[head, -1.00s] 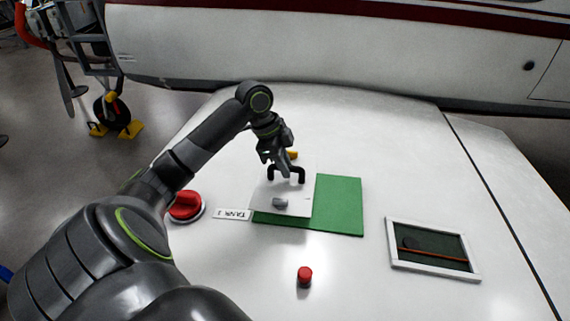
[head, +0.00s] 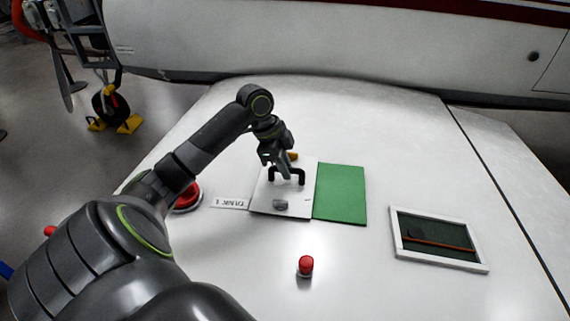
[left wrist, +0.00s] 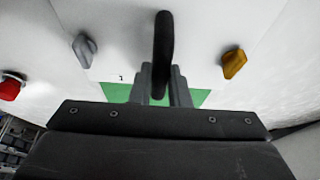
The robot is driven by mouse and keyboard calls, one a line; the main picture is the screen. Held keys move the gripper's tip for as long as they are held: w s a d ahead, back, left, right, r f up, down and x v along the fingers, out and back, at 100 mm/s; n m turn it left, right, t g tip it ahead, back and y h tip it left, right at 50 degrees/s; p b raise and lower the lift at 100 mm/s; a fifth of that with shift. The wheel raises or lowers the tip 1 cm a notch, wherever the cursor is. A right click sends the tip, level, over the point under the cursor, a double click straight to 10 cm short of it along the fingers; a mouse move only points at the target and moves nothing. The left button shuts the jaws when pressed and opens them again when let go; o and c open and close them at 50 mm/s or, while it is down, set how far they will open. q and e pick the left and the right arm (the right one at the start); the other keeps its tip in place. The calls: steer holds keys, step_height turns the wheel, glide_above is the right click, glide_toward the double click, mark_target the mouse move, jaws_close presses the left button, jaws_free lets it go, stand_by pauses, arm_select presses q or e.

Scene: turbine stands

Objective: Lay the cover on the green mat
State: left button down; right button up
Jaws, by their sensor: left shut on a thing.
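The cover (head: 270,196) is a white panel with a black arched handle (head: 299,177). It lies flat over the left part of the green mat (head: 341,194), and I see no clear gap beneath it. The right part of the mat is bare. My left gripper (head: 273,168) is shut on the handle; the left wrist view shows the handle (left wrist: 163,50) between its fingers. A grey knob (head: 281,204) shows on the cover's near part. A yellow knob (head: 292,156) shows by its far edge, partly hidden by the gripper. My right gripper is not in view.
A "TANK 1" label (head: 230,203) lies left of the cover, beside a large red knob (head: 187,197) partly behind my arm. A small red cap (head: 306,265) stands in front. A white-framed dark panel (head: 438,238) is at right. The white surface between them is clear.

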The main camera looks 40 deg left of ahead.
arm_select(q)
steer(key=shift+f, duration=0.2)
steer(key=c, duration=1.1)
jaws_free()
steer(key=shift+c, duration=0.2)
steer(key=shift+s+a+r+p, duration=0.1)
steer(key=shift+a+r+p, duration=0.05)
steer(key=shift+r+p, duration=0.6)
steer(key=p+v, duration=0.5)
steer(key=p, duration=0.1)
steer(key=shift+s+a+r, duration=0.1)
steer(key=shift+r, duration=0.15)
steer(key=shift+f, duration=0.1)
